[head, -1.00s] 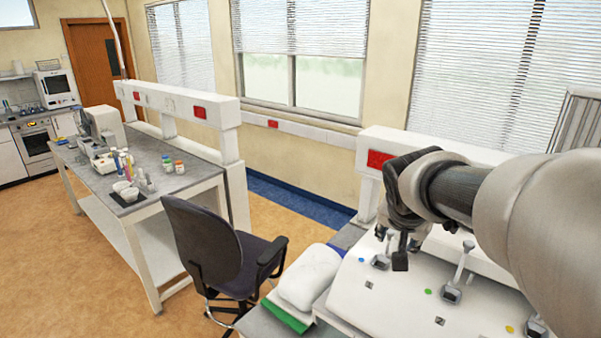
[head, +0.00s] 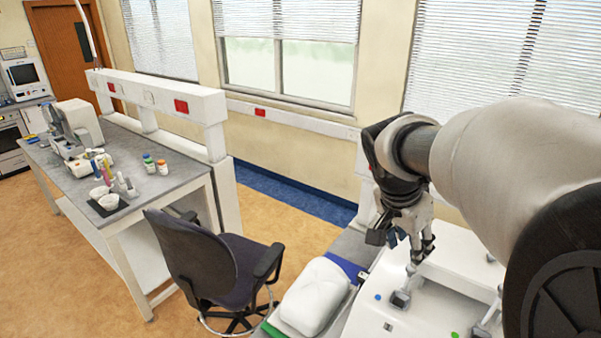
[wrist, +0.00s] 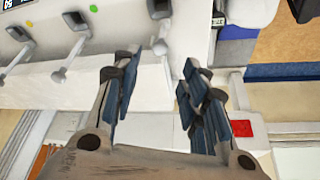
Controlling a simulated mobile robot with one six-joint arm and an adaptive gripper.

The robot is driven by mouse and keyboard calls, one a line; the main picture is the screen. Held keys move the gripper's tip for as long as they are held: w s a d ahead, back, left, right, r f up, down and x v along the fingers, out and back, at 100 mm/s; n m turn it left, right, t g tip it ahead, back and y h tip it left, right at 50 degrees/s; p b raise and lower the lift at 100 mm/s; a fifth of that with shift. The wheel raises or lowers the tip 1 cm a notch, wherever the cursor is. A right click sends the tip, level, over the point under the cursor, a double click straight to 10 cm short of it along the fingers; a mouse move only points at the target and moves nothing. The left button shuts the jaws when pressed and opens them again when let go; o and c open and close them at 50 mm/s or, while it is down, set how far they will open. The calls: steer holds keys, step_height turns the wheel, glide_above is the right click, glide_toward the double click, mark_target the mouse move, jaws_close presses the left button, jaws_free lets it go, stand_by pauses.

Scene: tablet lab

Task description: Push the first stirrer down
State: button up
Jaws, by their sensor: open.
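The white apparatus (head: 364,318) stands at the right front of the head view, with several lever-like stirrers. The stirrer beside the blue dot (head: 400,299), leftmost there, has a grey base and a white lever rising towards my gripper (head: 421,248). It also shows in the wrist view (wrist: 160,9), ahead of the gap between my fingers. My gripper (wrist: 162,70) is open and empty, its fingers on either side of that gap. I cannot tell whether they touch the lever. Another stirrer (wrist: 74,20) stands by the green dot, and it shows in the head view (head: 484,331).
A white padded bag (head: 315,296) lies left of the apparatus. An office chair (head: 215,262) stands further left, before a grey-topped bench (head: 160,185) with bottles and bowls. A white rail with a red panel (wrist: 244,128) runs behind the apparatus. Open floor lies left of the bench.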

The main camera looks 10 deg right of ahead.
mark_target(409, 269)
steer(key=x, duration=0.8)
jaws_close()
stand_by(0.4)
